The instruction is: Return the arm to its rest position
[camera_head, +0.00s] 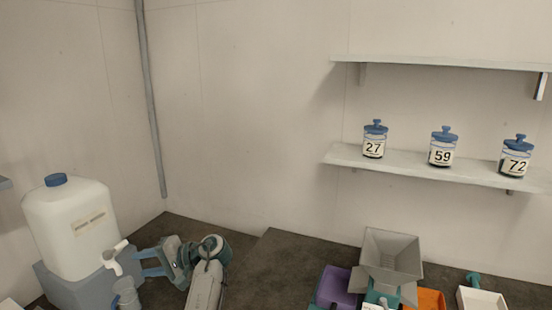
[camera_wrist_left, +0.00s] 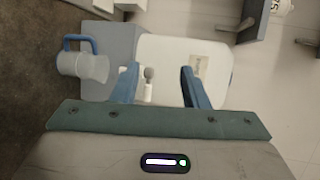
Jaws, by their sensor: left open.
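My left gripper (camera_head: 140,262) is open and empty, with its blue fingers pointing left toward the white tap (camera_head: 114,258) of a large container (camera_head: 70,232). In the left wrist view the two open fingers (camera_wrist_left: 158,75) show with the container (camera_wrist_left: 212,72) beyond them. A grey jug (camera_head: 127,297) stands below the tap; in the left wrist view the jug (camera_wrist_left: 82,66) shows its blue handle, to the left of the fingers and apart from them. My right gripper is not in view.
The container stands on a grey block (camera_head: 75,288). At the right are a grey hopper (camera_head: 392,248), a purple bin (camera_head: 340,288), an orange bin (camera_head: 430,299) and a white bin (camera_head: 482,299). Jars 27, 59 and 72 stand on a wall shelf (camera_head: 420,168). The dark counter (camera_head: 280,262) between is clear.

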